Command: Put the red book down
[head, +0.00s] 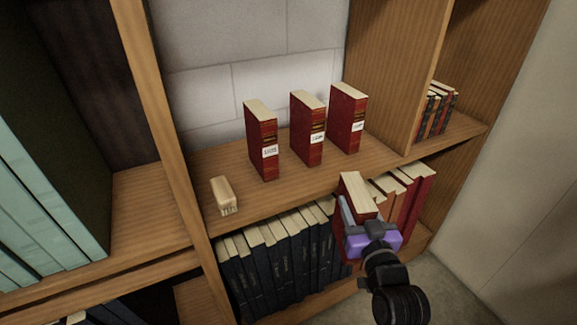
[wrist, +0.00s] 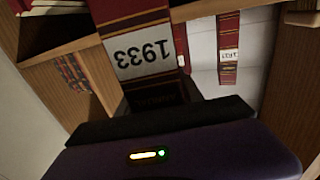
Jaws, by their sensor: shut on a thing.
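My gripper (head: 364,222) is shut on a red book (head: 357,191), held upright in front of the shelf's front edge, right of its middle. In the wrist view the held book (wrist: 138,48) shows a white label reading 1933, upside down. Three similar red books stand upright and spaced apart on the middle shelf: a left one (head: 261,138), a middle one (head: 308,128) and a right one (head: 347,117). My gripper and the held book hide part of the lower row.
The shelf board (head: 290,198) is bare in front of the standing books. Dark blue books (head: 285,258) and red books fill the shelf below. An upright divider (head: 425,75) stands at the right, with small books (head: 436,110) beyond it.

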